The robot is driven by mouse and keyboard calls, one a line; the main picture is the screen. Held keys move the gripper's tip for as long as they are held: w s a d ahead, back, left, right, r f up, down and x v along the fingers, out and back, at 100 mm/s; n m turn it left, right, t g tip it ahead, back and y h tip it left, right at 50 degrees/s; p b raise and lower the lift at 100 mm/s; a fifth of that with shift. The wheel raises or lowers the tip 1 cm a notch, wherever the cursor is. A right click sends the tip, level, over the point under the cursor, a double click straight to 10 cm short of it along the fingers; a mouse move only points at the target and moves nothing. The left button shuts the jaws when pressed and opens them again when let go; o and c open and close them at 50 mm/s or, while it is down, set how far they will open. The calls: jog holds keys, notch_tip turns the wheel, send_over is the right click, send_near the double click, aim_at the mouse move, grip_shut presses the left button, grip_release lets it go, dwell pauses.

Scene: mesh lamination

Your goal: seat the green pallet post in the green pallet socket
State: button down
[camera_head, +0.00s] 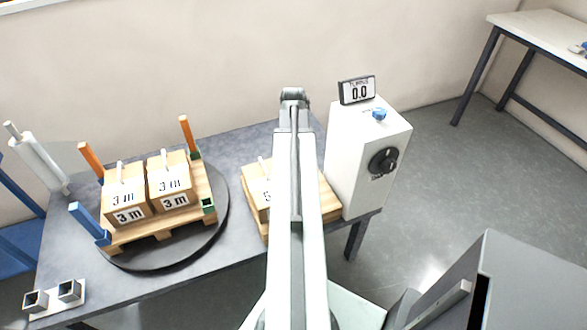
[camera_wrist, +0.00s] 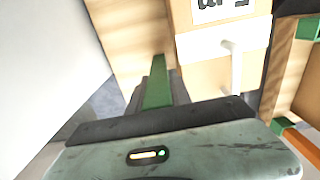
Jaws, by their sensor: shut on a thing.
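My gripper (camera_wrist: 155,98) is shut on the green post (camera_wrist: 157,82) in the wrist view. The post points away from the jaws, over pale wood; its far end is visible. In the head view my arm hides the gripper and the post. The green socket (camera_head: 208,205) is at the front right corner of the pallet (camera_head: 160,232) on the turntable; it looks empty. In the wrist view a green socket (camera_wrist: 309,28) shows at the right edge, apart from the held post; I cannot tell if it is the same one.
The pallet carries two labelled boxes (camera_head: 172,178), orange posts (camera_head: 187,135) and a blue post (camera_head: 90,222). The turntable (camera_head: 222,215) is dark. A second box (camera_head: 257,185) stands right of it, partly behind my arm. A white cabinet (camera_head: 345,150) stands further right.

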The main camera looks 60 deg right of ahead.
jog(key=shift+r, duration=0.1)
notch_tip(320, 180, up, 17)
jog(key=p, duration=1.6)
jog(key=shift+f+p, duration=0.2)
jog(key=shift+p, duration=0.15)
